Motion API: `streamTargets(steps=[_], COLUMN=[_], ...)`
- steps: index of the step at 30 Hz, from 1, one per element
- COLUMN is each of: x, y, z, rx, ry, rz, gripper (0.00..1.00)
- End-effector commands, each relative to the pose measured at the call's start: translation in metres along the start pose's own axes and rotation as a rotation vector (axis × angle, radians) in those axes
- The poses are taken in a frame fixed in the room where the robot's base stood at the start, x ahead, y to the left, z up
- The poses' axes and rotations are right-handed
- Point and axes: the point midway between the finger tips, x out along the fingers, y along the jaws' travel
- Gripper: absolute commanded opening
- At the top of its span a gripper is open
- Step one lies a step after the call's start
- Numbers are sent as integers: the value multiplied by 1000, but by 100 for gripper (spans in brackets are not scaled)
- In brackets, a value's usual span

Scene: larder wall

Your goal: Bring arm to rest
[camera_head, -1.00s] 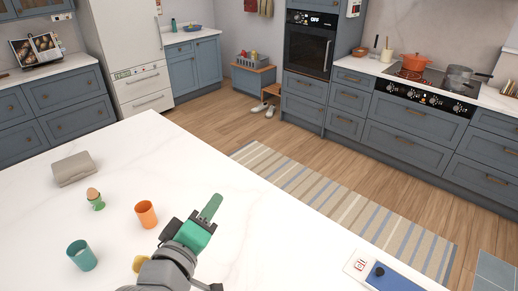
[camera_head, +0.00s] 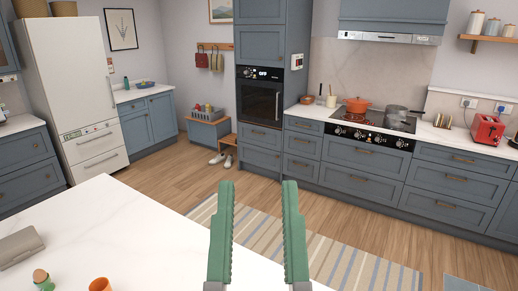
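My gripper (camera_head: 258,232) is raised in the lower middle of the head view. Its two green ridged fingers point up and stand well apart with nothing between them. The striped rug and wood floor show through the gap. The rest of my arm is below the picture edge.
The white counter (camera_head: 130,235) fills the lower left. On it are a grey-brown case (camera_head: 18,247), an egg in a green cup (camera_head: 42,280) and an orange cup (camera_head: 100,285). A striped rug (camera_head: 340,265) lies beyond. Blue cabinets with an oven (camera_head: 262,98) and a hob (camera_head: 372,119) line the far wall.

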Motion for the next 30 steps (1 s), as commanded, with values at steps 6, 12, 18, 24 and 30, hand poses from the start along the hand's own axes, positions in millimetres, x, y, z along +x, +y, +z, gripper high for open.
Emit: streamTargets(steps=[6,12,18,24,30], x=[77,127,129,128,128], y=[-1,-3,-3,-3,-3], z=[-110,-183,-185,-183,-183], rx=[8,15,17,17,17], ry=[-1,-2,-4,-4,-4], rz=[-3,-6,-6,-6,-6], gripper=[34,34,34,34,34])
